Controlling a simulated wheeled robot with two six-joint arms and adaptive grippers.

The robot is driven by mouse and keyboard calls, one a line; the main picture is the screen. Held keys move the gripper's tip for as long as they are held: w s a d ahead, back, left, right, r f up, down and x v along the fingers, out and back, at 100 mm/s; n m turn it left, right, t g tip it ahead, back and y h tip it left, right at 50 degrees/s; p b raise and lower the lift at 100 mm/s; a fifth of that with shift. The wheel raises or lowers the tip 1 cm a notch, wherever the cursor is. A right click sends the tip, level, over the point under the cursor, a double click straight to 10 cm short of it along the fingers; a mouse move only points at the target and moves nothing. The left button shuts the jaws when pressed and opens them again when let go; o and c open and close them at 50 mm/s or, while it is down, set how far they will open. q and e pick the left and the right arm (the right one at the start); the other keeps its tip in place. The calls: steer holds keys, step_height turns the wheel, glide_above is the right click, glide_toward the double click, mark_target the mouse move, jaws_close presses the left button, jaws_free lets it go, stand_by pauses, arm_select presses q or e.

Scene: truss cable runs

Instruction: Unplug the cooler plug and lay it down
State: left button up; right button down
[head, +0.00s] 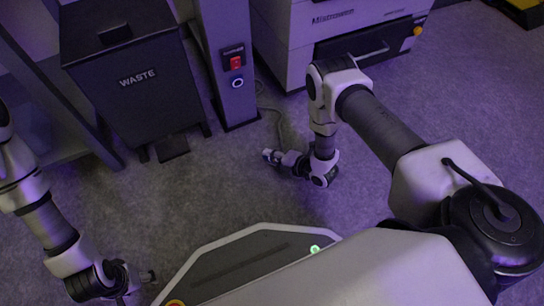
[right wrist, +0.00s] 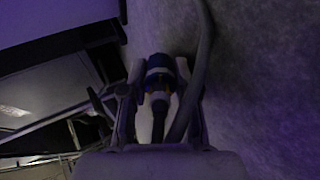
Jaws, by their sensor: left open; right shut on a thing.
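The cooler plug (right wrist: 160,68), a blue and white connector with a dark cable end, sits between the fingers of my right gripper (right wrist: 159,82) in the right wrist view. The right gripper is shut on it. In the head view my right gripper (head: 274,157) is low over the grey floor, in front of the grey post (head: 226,45) and apart from it. The plug is too small to make out clearly there. My left gripper (head: 143,283) is open at the bottom left, away from the plug, and partly hard to see.
The post carries a red switch (head: 236,63) and a round blue-ringed socket (head: 237,82). A black waste bin (head: 135,85) stands to its left, a white machine (head: 300,40) to its right. A grey cable (head: 279,118) runs down toward my right gripper. Carpet around the gripper is clear.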

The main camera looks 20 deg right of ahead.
steer(key=c, duration=0.8)
jaws_free()
steer(key=v, duration=1.2)
